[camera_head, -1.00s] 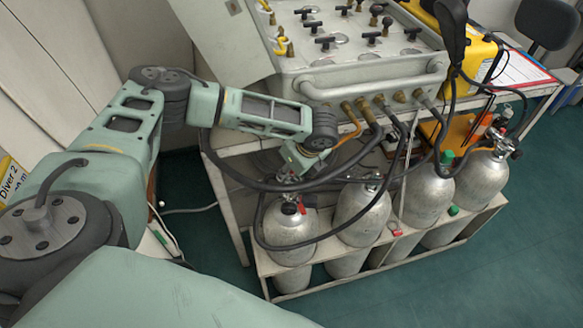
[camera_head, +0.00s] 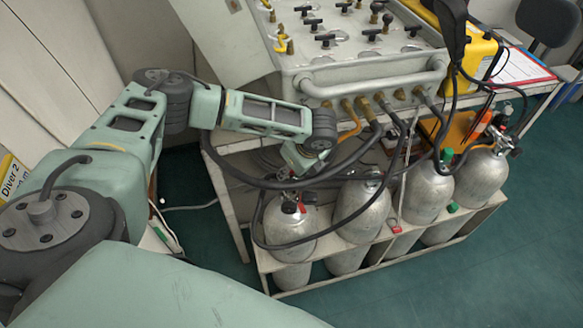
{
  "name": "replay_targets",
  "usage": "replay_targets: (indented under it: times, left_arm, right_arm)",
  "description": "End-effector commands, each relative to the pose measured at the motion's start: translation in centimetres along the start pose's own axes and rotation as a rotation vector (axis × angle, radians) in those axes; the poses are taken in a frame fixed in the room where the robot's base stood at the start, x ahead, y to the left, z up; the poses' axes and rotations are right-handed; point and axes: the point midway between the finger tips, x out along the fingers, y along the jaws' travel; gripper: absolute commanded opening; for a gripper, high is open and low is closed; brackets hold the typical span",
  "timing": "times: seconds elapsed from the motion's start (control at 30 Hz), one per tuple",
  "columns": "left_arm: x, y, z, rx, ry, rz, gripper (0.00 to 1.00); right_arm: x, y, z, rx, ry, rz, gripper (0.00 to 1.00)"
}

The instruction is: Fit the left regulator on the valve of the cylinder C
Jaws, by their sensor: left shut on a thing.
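My left arm reaches in from the left. Its gripper (camera_head: 303,178) is low behind the hoses, just above the leftmost cylinder (camera_head: 290,228). It is shut on a small part that looks like the left regulator, mostly hidden by hoses and the gripper. Black and red parts show at that cylinder's top; I cannot tell whether they touch the held part. To the right stand a second cylinder (camera_head: 364,212), a third (camera_head: 426,192) and a fourth (camera_head: 482,176) with a fitting on its valve. No letters are readable, so I cannot tell which is cylinder C. My right gripper is out of view.
The air panel (camera_head: 385,68) with knobs and a front rail sits above the cylinders. Black hoses (camera_head: 270,184) loop from it across the gripper and cylinder tops. A white rack (camera_head: 480,223) holds the cylinders. The green floor (camera_head: 400,285) in front is clear.

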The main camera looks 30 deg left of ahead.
Motion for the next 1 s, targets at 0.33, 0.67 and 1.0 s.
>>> replay_targets:
  times: [0.33, 0.67, 1.0]
  left_arm:
    - [-0.09, -0.05, 0.07, 0.000, 0.000, -0.001, 0.00]
    - [0.00, -0.06, 0.03, 0.000, 0.000, -0.001, 0.00]
    - [0.68, -0.07, -0.24, 0.000, -0.001, -0.001, 0.00]
  right_arm:
    - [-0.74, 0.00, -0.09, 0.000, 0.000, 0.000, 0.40]
    - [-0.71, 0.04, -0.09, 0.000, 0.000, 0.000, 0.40]
    - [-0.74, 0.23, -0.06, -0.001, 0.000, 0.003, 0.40]
